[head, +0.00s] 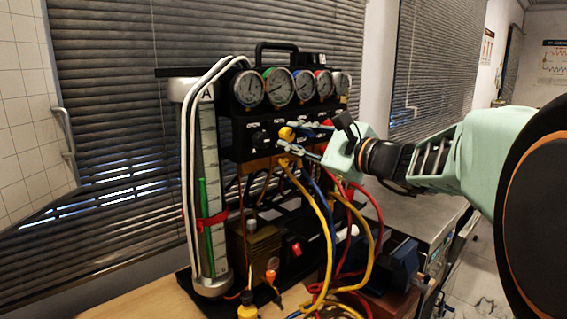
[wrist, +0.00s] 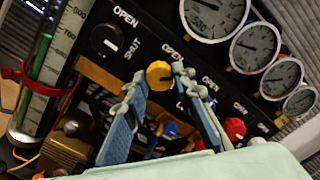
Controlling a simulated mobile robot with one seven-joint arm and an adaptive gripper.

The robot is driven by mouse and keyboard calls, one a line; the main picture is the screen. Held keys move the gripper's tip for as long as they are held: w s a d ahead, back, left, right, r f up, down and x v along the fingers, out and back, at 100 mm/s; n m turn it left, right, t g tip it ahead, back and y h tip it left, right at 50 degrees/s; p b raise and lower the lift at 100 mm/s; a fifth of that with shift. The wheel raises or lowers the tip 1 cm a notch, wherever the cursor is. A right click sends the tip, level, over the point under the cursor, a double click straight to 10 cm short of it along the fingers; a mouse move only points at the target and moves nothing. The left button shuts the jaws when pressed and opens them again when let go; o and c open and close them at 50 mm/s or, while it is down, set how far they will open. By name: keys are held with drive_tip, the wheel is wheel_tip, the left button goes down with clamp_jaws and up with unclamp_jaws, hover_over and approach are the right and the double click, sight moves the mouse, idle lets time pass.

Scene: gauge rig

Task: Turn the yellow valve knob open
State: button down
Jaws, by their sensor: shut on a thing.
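The yellow valve knob (wrist: 159,74) sits on the black valve panel (head: 237,144), below a printed OPEN label. In the wrist view it lies between the tips of my gripper's two blue-grey fingers (wrist: 157,80), which are shut on it from both sides. In the head view the yellow knob (head: 287,133) shows just beyond my gripper (head: 288,142), which reaches in from the right. I cannot read which way the knob points.
A black knob (wrist: 107,41) with OPEN and SHUT labels is left of the yellow one; a red knob (wrist: 235,128) is right. Several gauges (head: 279,87) line the top. A clear column (head: 210,190) stands left. Yellow hoses (head: 322,215) hang below my gripper.

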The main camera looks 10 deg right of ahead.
drive_tip(key=n+b, duration=0.2)
drive_tip(key=b, duration=0.2)
drive_tip(key=n+b, duration=0.2)
drive_tip(key=b, duration=0.1)
drive_tip(key=shift+f+n+b, duration=0.3)
drive_tip(key=shift+f+b, duration=0.05)
drive_tip(key=shift+f, duration=0.05)
drive_tip(key=n+b, duration=0.3)
drive_tip(key=b, duration=0.1)
drive_tip(key=shift+r, duration=0.2)
drive_tip(key=shift+r+n+b, duration=0.2)
drive_tip(key=shift+n+b, duration=0.6)
drive_tip(key=shift+b, duration=0.35)
drive_tip(key=c, duration=1.6)
unclamp_jaws()
drive_tip(key=shift+r, duration=0.1)
